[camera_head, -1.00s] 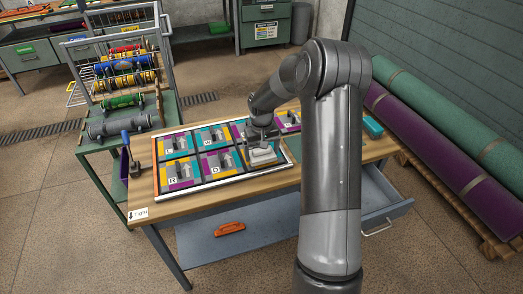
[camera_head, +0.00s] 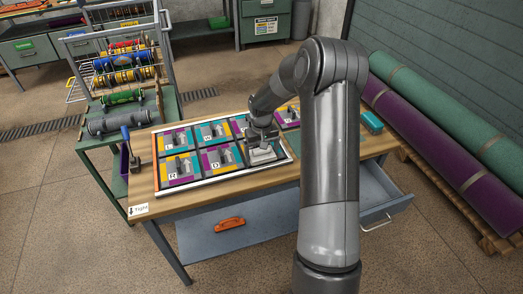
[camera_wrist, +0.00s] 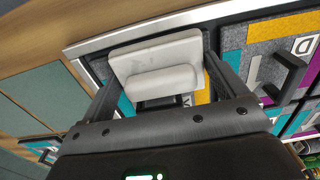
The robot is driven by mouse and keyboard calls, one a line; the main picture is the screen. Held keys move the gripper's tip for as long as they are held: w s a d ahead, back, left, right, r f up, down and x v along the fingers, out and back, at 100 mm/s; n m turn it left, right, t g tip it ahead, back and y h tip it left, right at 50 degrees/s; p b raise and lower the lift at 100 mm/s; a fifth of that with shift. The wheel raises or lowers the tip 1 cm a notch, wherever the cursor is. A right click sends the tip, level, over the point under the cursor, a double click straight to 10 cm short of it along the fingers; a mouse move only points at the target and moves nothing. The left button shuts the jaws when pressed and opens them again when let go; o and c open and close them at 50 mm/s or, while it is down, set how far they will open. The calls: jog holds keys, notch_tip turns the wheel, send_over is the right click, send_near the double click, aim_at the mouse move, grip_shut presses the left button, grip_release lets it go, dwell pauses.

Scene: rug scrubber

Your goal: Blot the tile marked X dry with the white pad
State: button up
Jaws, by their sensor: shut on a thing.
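My gripper (camera_head: 262,142) is shut on the white pad (camera_head: 262,155). In the wrist view my gripper (camera_wrist: 160,65) has a finger at each end of the pad's raised grip, and the pad (camera_wrist: 158,57) lies flat side down. The pad is over the front right tile (camera_wrist: 203,95) of the framed tile tray (camera_head: 225,178); whether it touches cannot be told. Only part of that tile's letter shows, too little to read. The tile marked D (camera_head: 218,161) is beside it. I cannot make out a clear X on any tile.
The tray lies on a wooden workbench (camera_head: 190,203) with an open drawer (camera_head: 385,200) at the right. A teal block (camera_head: 372,122) sits at the bench's right end. A blue-handled tool (camera_head: 130,150) stands at the left end. An orange-handled item (camera_head: 229,224) lies on the lower shelf.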

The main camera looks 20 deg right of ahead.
jog(key=shift+d, duration=1.3)
jog(key=shift+a, duration=1.4)
jog(key=shift+r, duration=0.85)
jog(key=shift+d+r, duration=0.1)
jog(key=shift+r, duration=3.1)
jog(key=o, duration=0.7)
jog(key=c, duration=0.6)
jog(key=shift+r, duration=3)
